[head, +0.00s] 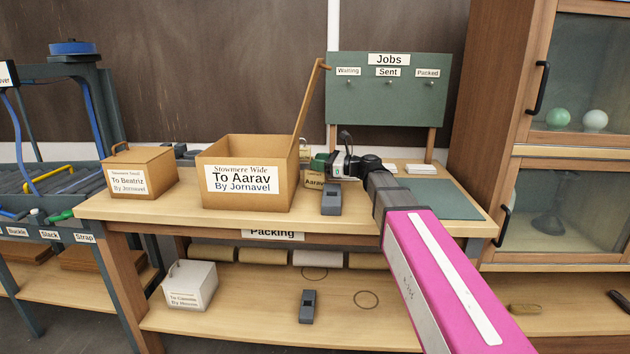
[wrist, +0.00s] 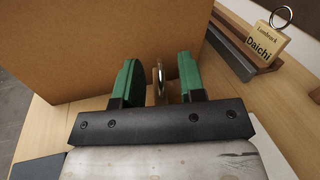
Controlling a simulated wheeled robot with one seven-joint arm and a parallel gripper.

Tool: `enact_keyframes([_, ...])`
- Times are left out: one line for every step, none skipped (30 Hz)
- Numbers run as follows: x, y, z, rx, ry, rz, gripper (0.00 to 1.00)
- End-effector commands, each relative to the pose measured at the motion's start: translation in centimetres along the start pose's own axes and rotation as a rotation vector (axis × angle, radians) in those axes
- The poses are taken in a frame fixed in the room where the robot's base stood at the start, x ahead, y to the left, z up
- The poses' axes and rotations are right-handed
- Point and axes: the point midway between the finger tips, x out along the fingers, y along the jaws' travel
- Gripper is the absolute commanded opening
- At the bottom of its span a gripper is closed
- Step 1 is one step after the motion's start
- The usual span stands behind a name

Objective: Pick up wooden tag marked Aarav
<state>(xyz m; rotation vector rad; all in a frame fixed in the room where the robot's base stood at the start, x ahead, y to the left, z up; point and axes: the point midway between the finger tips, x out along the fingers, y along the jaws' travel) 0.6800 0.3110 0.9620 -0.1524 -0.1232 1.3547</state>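The wooden tag marked Aarav (head: 314,184) stands on the packing table, just right of the large box, with its upper part hidden by my gripper (head: 322,161). In the wrist view my gripper (wrist: 160,75) has its two green fingers apart. A metal ring (wrist: 160,82) stands nearly edge-on between them, with a gap on both sides.
The big box marked To Aarav (head: 245,179) stands close beside my fingers. A second tag marked Daichi (wrist: 267,42), with its own ring, stands in a wooden rack (wrist: 232,48) to the right. A grey tool (head: 331,199) lies in front. The green Jobs board (head: 388,115) stands behind.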

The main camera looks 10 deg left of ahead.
Motion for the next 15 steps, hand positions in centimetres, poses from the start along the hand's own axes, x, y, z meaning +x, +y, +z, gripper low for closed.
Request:
enact_keyframes([0.41, -0.05, -0.01, 0.0, 0.0, 0.0, 0.37])
enact_keyframes([0.49, -0.04, -0.01, 0.0, 0.0, -0.001, 0.37])
enact_keyframes([0.52, -0.02, -0.01, 0.0, 0.0, -0.001, 0.37])
enact_keyframes([0.5, -0.02, -0.01, 0.0, 0.0, -0.001, 0.37])
enact_keyframes([0.48, -0.01, -0.01, 0.0, 0.0, -0.001, 0.37])
enact_keyframes([0.46, 0.0, -0.01, 0.0, 0.0, -0.001, 0.37])
enact_keyframes([0.46, 0.0, -0.01, 0.0, 0.0, -0.001, 0.37])
enact_keyframes([0.46, 0.0, 0.0, 0.0, 0.0, -0.001, 0.34])
enact_keyframes([0.45, -0.01, 0.0, 0.0, 0.0, -0.001, 0.21])
enact_keyframes([0.45, 0.0, 0.0, 0.0, 0.0, -0.001, 0.11])
enact_keyframes([0.45, 0.0, 0.0, 0.0, 0.0, -0.001, 0.01])
enact_keyframes([0.45, 0.0, 0.0, 0.0, 0.0, -0.001, 0.0])
enact_keyframes([0.45, 0.0, 0.0, 0.0, 0.0, -0.001, 0.0])
enact_keyframes([0.45, 0.0, 0.0, 0.0, 0.0, -0.001, 0.0])
enact_keyframes([0.44, 0.0, 0.0, 0.0, 0.0, -0.001, 0.0])
